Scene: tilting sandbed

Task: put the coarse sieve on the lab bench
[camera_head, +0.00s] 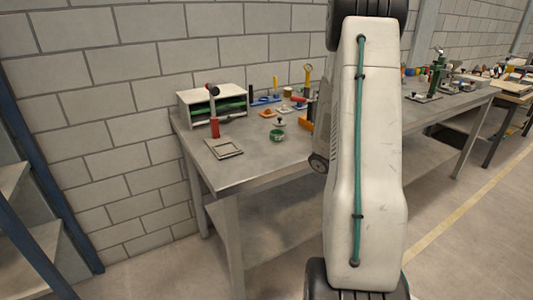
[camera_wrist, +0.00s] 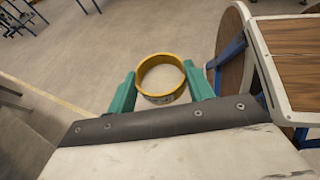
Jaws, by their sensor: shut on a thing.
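A yellow ring-shaped sieve (camera_wrist: 160,98) shows in the wrist view, held between the two green fingers of my gripper (camera_wrist: 159,70). It is clear of the floor, and its open middle shows floor colour; the mesh cannot be made out. A grey metal bench (camera_head: 255,172) stands against the block wall in the head view. My arm hides part of the bench, and my gripper and the sieve do not show in the head view.
The bench holds a white box with green drawers (camera_head: 215,103), a red-based tool (camera_head: 214,124), a flat square frame (camera_head: 223,148) and a small green dish (camera_head: 277,135). Blue shelving (camera_head: 40,240) stands at left. Wood-topped furniture (camera_wrist: 290,50) is close right in the wrist view.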

